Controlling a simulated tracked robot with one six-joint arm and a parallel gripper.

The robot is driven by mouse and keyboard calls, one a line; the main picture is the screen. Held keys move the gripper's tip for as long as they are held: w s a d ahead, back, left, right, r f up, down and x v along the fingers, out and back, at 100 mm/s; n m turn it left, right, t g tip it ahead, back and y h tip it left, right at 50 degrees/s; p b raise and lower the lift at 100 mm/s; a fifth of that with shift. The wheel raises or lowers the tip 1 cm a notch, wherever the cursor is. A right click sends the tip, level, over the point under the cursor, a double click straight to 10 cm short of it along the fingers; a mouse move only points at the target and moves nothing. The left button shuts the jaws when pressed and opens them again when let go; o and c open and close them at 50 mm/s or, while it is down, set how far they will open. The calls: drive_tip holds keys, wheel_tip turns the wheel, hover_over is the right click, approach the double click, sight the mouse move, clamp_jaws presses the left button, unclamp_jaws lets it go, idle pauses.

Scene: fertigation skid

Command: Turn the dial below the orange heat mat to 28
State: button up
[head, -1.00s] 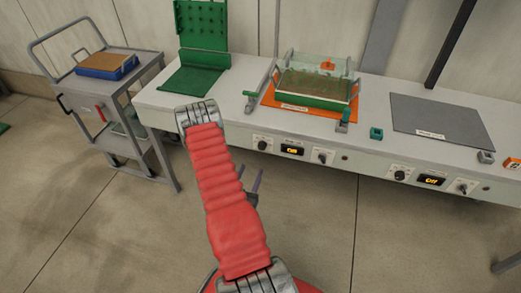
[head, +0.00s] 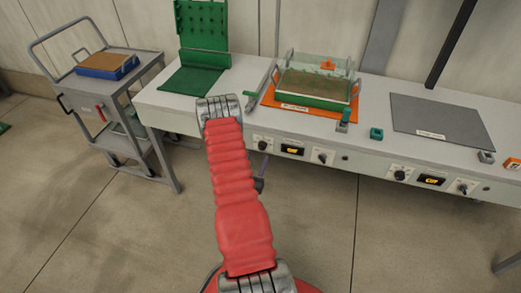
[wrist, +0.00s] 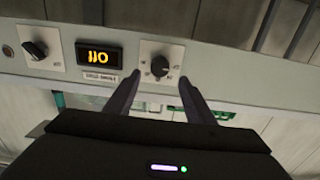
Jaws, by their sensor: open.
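The orange heat mat (head: 268,99) lies on the bench under a clear-lidded tray (head: 312,98). On the panel below it are a dial (head: 262,142), a small amber display (head: 292,150) and another knob (head: 323,156). The wrist view is upside down. In it the dial (wrist: 161,66), on a white plate with marks, lies between the fingertips of my gripper (wrist: 159,79). My gripper is open and empty, and I cannot tell whether it touches the dial. The display (wrist: 99,54) reads OFF. In the head view my arm partly hides my gripper (head: 264,165).
A grey mat (head: 445,115) with its own knobs and display (head: 431,180) is at the right. A green pegboard stand (head: 202,40) is at the back left. A grey cart (head: 115,90) carries a blue tray (head: 107,67). Floor in front of the bench is clear.

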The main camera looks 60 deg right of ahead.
sight(261, 147)
drive_tip(key=d, duration=0.4)
drive_tip(key=w+d, duration=0.1)
drive_tip(key=d, duration=0.1)
drive_tip(key=shift+d, duration=0.25)
drive_tip(key=shift+c, duration=0.2)
drive_tip(key=c, duration=1)
